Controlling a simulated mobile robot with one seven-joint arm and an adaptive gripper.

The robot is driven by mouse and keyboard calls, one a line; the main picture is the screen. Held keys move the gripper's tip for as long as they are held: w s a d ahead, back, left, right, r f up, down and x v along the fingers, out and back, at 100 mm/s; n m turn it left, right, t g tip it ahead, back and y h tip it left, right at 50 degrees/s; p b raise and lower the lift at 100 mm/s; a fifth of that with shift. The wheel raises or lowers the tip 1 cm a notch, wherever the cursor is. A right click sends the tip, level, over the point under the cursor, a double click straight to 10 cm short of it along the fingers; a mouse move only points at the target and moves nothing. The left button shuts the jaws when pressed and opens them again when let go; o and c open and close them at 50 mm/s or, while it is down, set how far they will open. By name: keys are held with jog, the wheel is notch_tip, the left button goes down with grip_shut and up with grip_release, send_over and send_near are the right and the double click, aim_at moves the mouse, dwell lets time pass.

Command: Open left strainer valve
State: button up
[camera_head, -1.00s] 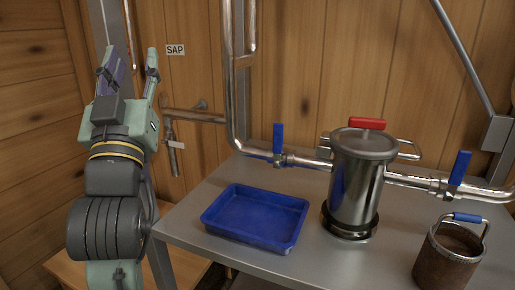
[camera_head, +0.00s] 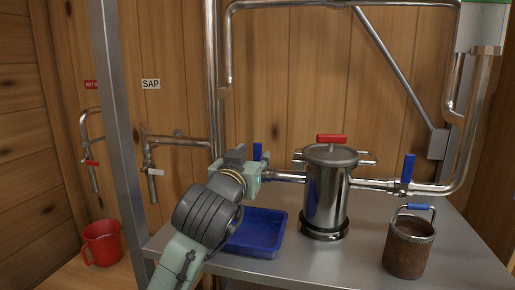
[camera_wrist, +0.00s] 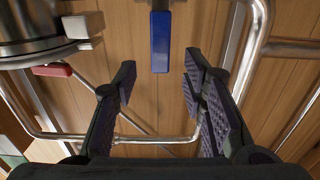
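The left strainer valve has a blue upright handle (camera_head: 257,152) on the horizontal pipe left of the steel strainer (camera_head: 327,195). My gripper (camera_head: 245,168) is at this valve, its body partly covering the pipe there. In the wrist view, my gripper (camera_wrist: 158,78) is open, with one dark padded finger on each side and nothing between the pads. The blue handle (camera_wrist: 160,42) lies ahead, lined up with the gap between the fingers. No contact with it shows. The strainer's red lid handle (camera_wrist: 52,70) is at the left of the wrist view.
A second upright blue valve handle (camera_head: 408,170) is right of the strainer. A blue tray (camera_head: 262,236) sits below my gripper, and a brown pot (camera_head: 408,248) stands at the right. A metal post (camera_head: 113,130) rises at the left. A red bucket (camera_head: 102,242) is beyond it.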

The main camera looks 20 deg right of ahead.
aim_at(257, 150)
jog(key=shift+p+x, duration=0.45)
jog(key=shift+x, duration=2.3)
jog(key=shift+c, duration=0.4)
grip_shut()
